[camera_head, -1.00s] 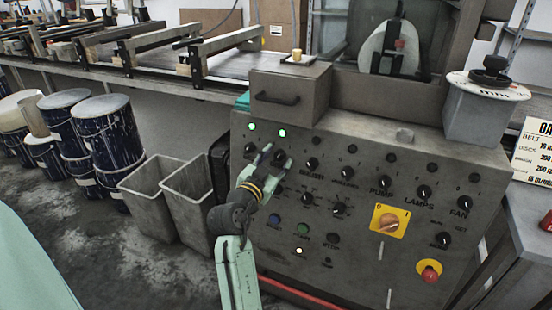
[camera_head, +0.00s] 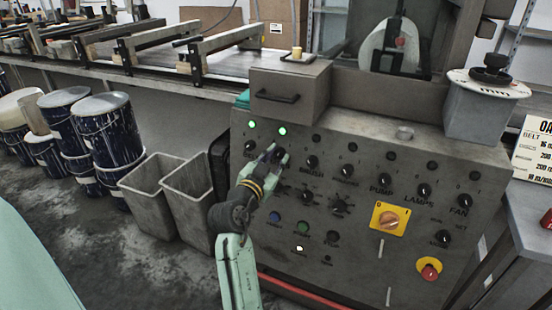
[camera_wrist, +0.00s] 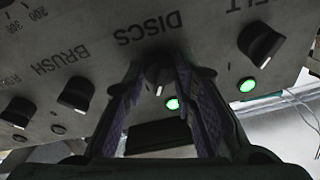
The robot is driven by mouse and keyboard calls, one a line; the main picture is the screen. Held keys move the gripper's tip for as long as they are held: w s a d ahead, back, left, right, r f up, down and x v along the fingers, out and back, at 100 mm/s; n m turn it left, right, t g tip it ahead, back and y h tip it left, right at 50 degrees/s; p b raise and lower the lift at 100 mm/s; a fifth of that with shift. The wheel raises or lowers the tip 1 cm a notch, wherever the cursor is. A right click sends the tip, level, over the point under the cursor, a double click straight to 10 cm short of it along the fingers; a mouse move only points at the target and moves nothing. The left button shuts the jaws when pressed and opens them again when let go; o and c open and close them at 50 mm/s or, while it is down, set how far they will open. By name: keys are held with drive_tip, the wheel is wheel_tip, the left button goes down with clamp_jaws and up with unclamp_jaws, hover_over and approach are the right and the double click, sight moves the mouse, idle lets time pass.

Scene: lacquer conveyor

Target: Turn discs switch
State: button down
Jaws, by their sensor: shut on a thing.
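The discs switch (camera_wrist: 159,76) is a round black knob with a pale pointer line, under the DISCS label in the wrist view. My gripper (camera_wrist: 158,82) is shut on it, with one finger on each side of the knob. The fingers hide the knob's sides. A green lamp (camera_wrist: 172,104) by the discs switch is lit. In the head view my gripper (camera_head: 270,156) reaches the upper left of the grey control panel (camera_head: 345,262), and the knob there is mostly covered by the fingers.
The belt knob (camera_wrist: 262,43) and its lit green lamp (camera_wrist: 247,85) are beside the discs switch. The brush knob (camera_wrist: 76,93) is on the other side. A drawer box (camera_head: 290,95) stands above the panel. Grey bins (camera_head: 188,198) stand left of my arm.

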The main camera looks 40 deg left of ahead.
drive_tip(key=shift+n, duration=0.4)
drive_tip(key=shift+d+r+n+y+p, duration=0.1)
drive_tip(key=shift+n+y+p, duration=0.2)
drive_tip(key=shift+n+p, duration=0.75)
drive_tip(key=n+p, duration=0.2)
drive_tip(key=n, duration=0.2)
drive_tip(key=shift+r+g+y, duration=0.1)
drive_tip(key=shift+g+y, duration=0.3)
drive_tip(key=n+p, duration=0.3)
drive_tip(key=shift+d, duration=0.1)
drive_tip(key=n+p, duration=0.3)
drive_tip(key=shift+n+g+y, duration=0.25)
drive_tip(key=shift+g+y, duration=0.05)
drive_tip(key=shift+g, duration=0.1)
drive_tip(key=c, duration=1.3)
unclamp_jaws()
